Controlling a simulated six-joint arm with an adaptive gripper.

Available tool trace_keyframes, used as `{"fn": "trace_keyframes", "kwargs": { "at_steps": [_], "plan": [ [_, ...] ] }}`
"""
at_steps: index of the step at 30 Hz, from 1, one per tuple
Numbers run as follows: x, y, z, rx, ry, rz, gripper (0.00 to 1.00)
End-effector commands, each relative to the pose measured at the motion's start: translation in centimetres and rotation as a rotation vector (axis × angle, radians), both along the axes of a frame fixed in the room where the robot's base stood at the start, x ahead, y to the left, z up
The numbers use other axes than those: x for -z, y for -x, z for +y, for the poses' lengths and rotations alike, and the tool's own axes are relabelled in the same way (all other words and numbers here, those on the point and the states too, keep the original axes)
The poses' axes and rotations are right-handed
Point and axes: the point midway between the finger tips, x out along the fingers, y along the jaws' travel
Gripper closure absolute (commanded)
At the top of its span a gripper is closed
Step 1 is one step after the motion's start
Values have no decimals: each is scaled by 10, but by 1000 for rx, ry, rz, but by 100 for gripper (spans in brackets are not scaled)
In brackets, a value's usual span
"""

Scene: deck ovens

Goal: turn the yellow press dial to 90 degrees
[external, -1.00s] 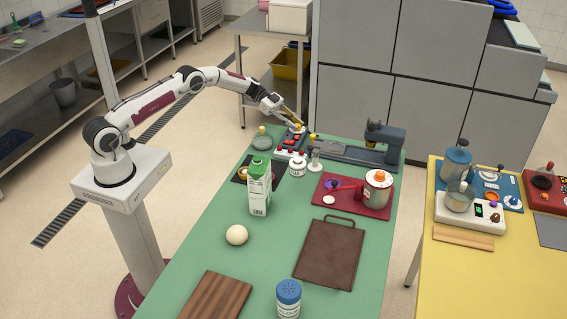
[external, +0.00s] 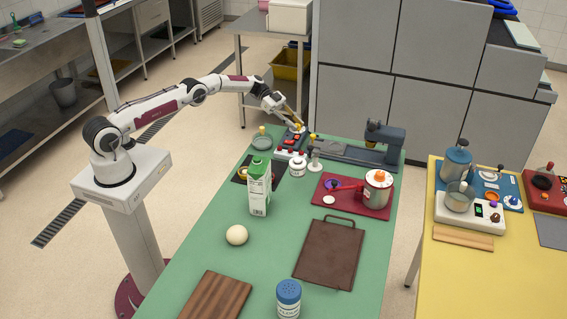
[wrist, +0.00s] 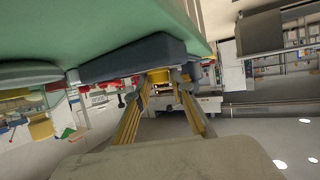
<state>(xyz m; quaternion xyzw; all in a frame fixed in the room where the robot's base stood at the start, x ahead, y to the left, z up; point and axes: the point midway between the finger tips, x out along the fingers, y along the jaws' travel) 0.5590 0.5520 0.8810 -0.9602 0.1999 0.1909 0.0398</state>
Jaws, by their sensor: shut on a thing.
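A small yellow dial (wrist: 158,76) sits between my gripper's fingertips in the wrist view. It lies at the edge of a dark blue-grey base. My gripper (wrist: 163,84) has two long yellowish fingers, closed in on the dial from both sides. In the external view my gripper (external: 299,120) reaches down to the far edge of the green table, above a control panel (external: 290,144) with red buttons. There the fingertips largely hide the dial. The dial's angle cannot be read in either view.
A dark blue-grey press (external: 385,145) stands right of the panel. A yellow-topped glass dish (external: 262,141), a white bottle (external: 298,166) and a green-white carton (external: 258,187) stand nearby. A red board (external: 335,203) carries a pot. The table's front is more open.

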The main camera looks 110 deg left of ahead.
Motion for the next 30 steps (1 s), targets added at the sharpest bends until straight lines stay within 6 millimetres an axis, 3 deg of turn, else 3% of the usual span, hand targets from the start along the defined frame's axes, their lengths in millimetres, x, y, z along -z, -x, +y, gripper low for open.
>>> {"fn": "trace_keyframes", "kwargs": {
  "at_steps": [20, 21, 22, 30],
  "plan": [
    [1, 0, 0, 12, 1, 2, 98],
    [1, 0, 0, 12, 1, 2, 72],
    [1, 0, 0, 12, 1, 2, 64],
    [0, 0, 0, 12, 0, 0, 61]
  ]
}}
